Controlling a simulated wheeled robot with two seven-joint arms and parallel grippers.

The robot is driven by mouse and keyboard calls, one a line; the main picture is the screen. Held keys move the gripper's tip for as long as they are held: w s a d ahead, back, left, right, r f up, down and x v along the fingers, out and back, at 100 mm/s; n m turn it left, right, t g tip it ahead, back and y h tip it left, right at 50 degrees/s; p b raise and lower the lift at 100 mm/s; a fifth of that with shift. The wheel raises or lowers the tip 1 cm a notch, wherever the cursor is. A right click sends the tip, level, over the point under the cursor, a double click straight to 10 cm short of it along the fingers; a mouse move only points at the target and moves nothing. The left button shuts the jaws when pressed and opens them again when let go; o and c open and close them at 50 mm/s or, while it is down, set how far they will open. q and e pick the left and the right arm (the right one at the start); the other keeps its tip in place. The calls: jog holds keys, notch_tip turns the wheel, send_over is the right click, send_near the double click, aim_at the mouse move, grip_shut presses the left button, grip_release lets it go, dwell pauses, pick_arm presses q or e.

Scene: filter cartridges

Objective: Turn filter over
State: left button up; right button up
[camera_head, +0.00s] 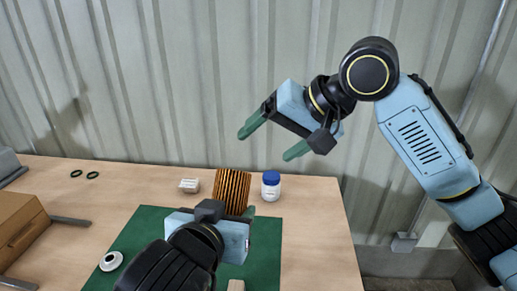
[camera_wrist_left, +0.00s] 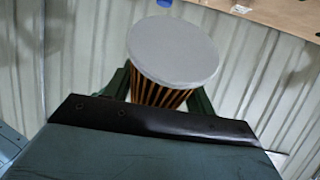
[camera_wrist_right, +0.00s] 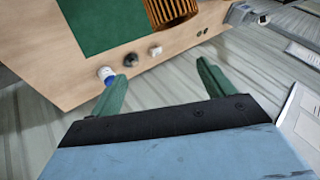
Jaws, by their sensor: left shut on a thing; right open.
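The filter (camera_head: 234,187), an orange-brown pleated cylinder, is held up over the green mat (camera_head: 265,262). My left gripper (camera_head: 229,212) is shut on it. In the left wrist view the filter (camera_wrist_left: 172,55) shows a flat light-grey end cap facing that camera, with its pleats between the green fingers (camera_wrist_left: 160,90). In the head view its lower part is hidden behind my left gripper. The filter also shows at the top of the right wrist view (camera_wrist_right: 172,10). My right gripper (camera_head: 268,143) is open and empty, raised above and behind the table, apart from the filter.
A white bottle with a blue cap (camera_head: 271,187) stands right of the filter. A small white box (camera_head: 189,185) and two black rings (camera_head: 84,174) lie at the back. A white round part (camera_head: 111,261) is on the mat's left. A brown box (camera_head: 20,232) stands far left.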

jog(key=n+g+h, duration=0.1)
jog(key=h, duration=0.1)
send_near(233, 184)
jog(key=w+f, duration=0.2)
jog(key=x, duration=1.1)
jog(key=shift+s+a+f, duration=0.1)
jog(key=shift+s+a, duration=0.1)
jog(key=shift+a, duration=0.3)
jog(key=c, duration=0.9)
pick_arm(q)
jog(key=o, duration=1.1)
pick_arm(e)
jog(key=shift+s, duration=0.1)
jog(key=shift+c, duration=0.9)
pick_arm(q)
jog(key=shift+f, duration=0.1)
